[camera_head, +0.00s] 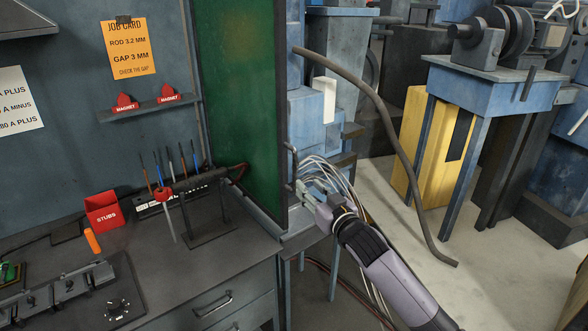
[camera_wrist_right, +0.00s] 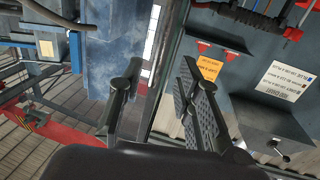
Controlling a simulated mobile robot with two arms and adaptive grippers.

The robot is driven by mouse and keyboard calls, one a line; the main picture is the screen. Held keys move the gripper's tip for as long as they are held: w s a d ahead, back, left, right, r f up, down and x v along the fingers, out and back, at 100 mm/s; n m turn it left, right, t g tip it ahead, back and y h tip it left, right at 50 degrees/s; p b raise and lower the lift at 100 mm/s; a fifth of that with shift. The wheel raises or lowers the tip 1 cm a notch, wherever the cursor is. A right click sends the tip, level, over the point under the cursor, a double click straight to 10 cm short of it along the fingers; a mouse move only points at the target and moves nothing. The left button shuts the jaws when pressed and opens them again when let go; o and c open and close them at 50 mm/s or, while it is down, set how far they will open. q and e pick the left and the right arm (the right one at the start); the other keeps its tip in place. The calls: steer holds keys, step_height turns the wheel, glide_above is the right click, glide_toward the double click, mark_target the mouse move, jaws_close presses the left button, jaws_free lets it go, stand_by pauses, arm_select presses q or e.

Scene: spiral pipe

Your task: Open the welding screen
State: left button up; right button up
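The welding screen (camera_head: 240,100) is a tall green panel in a dark frame. It stands upright at the right end of the welding bench. A dark handle (camera_head: 291,160) is on its right edge, low down. My right gripper (camera_head: 304,188) is close beside the frame's lower right edge, just below the handle. In the wrist view the right gripper (camera_wrist_right: 157,75) has its fingers apart, with a gap between them. Whether a finger touches the handle or frame cannot be told. My left gripper is not in view.
The bench (camera_head: 155,270) holds a red stubs box (camera_head: 103,212), rods and a dark stand. A dark curved hose or pipe (camera_head: 385,120) hangs right of the screen. A blue machine table (camera_head: 490,85) and yellow cabinet (camera_head: 435,150) stand further right. Open floor lies between.

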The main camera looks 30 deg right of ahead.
mark_target(296, 173)
steer(key=w, duration=0.3)
steer(key=w+p, duration=0.1)
steer(key=w, duration=0.2)
steer(key=w+d+p, duration=0.1)
steer(key=w, duration=0.2)
steer(key=shift+w, duration=0.15)
steer(key=shift+c, duration=0.5)
jaws_close()
